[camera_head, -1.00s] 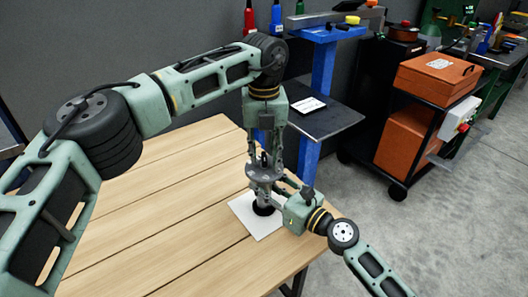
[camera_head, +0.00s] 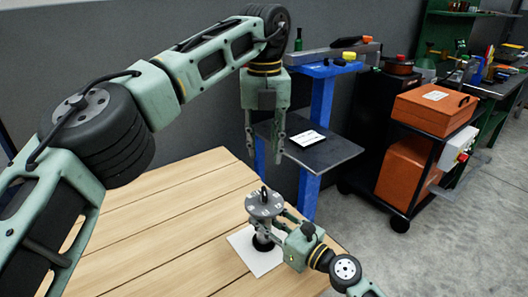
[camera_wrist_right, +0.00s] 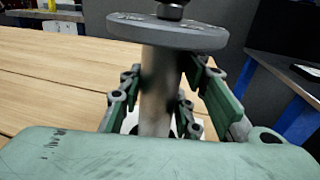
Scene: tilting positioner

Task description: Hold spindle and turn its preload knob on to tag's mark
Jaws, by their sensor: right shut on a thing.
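The spindle (camera_head: 263,228) stands upright on a white plate (camera_head: 247,257) on the wooden table. A grey disc (camera_head: 258,211) with small marks sits at its top, with a dark knob (camera_head: 264,195) above. The right wrist view shows the column (camera_wrist_right: 158,90), the disc (camera_wrist_right: 165,36) and the knob's lower part (camera_wrist_right: 172,10). My right gripper (camera_head: 277,225) is shut on the spindle column below the disc. My left gripper (camera_head: 265,145) points down, open and empty, clear above the knob. A white printed card (camera_head: 308,138) lies on the dark shelf behind; its print is too small to read.
A blue stand (camera_head: 318,105) with the dark shelf (camera_head: 335,155) is behind the table. An orange case (camera_head: 435,107) sits on a black cart at the right. The wooden table (camera_head: 160,215) is bare left of the spindle.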

